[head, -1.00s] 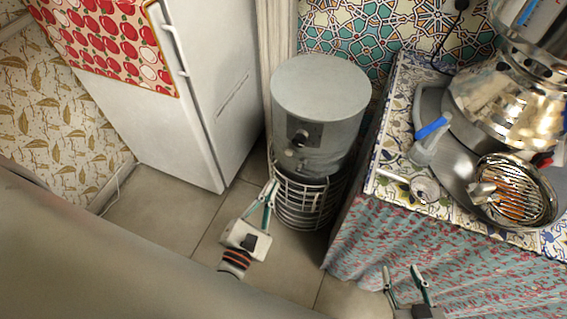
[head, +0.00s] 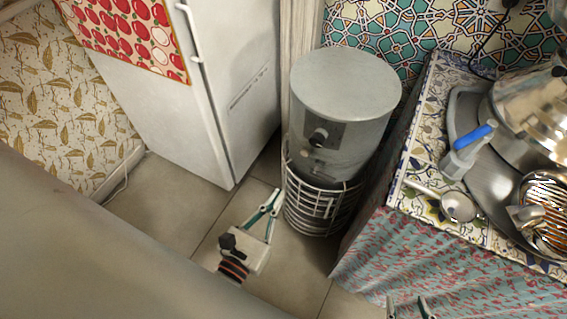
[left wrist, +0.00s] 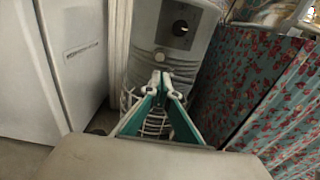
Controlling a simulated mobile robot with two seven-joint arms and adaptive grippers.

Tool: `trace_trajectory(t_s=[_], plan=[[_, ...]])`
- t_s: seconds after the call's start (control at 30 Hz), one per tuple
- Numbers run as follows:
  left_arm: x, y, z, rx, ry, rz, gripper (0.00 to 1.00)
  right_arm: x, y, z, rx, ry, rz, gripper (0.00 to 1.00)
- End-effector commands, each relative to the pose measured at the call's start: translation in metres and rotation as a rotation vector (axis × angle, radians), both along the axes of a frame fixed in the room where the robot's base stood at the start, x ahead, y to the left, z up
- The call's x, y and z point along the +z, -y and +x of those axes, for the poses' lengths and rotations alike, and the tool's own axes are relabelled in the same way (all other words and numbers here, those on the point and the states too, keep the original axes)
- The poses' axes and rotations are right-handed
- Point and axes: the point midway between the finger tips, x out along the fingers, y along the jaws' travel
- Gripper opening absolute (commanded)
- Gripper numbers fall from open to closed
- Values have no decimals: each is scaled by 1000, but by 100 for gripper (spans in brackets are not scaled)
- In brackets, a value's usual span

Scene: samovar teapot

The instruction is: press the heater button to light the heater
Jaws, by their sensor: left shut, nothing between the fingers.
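The heater (head: 345,95) is a grey upright cylinder with a wire guard around its lower part. A dark panel on its front carries a black knob (head: 319,136); the knob also shows in the left wrist view (left wrist: 180,28). A small round button (head: 304,153) sits below the panel. My left gripper (head: 276,197) is shut and empty, left of the wire guard and lower than the button. In the left wrist view its fingertips (left wrist: 161,80) meet in front of the heater, below the knob. My right gripper (head: 407,303) is open at the bottom edge, partly cut off.
A white fridge (head: 215,90) stands left of the heater. A tiled counter (head: 410,180) with a pink and teal curtain (head: 400,255) stands close on the right, bearing a metal samovar (head: 530,105) and a strainer (head: 458,206). Tiled floor (head: 175,205) is clear at lower left.

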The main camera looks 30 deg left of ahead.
Motion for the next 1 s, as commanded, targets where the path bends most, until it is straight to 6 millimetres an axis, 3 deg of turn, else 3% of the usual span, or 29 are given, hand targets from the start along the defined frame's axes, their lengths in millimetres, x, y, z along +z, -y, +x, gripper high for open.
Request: trace_trajectory(t_s=[0.4, 0.6, 0.8, 1.0], plan=[[-1, 2, 80, 2, 3, 0, 0, 0, 0, 0, -1, 1, 0, 40], [-3, 4, 110, 2, 1, -1, 0, -1, 1, 0, 0, -1, 0, 40], [-4, 4, 125, 1, -1, 1, 0, -1, 1, -1, -1, -2, 0, 40], [-5, 4, 127, 0, -1, 2, 0, -1, 1, -1, -1, -3, 0, 40]])
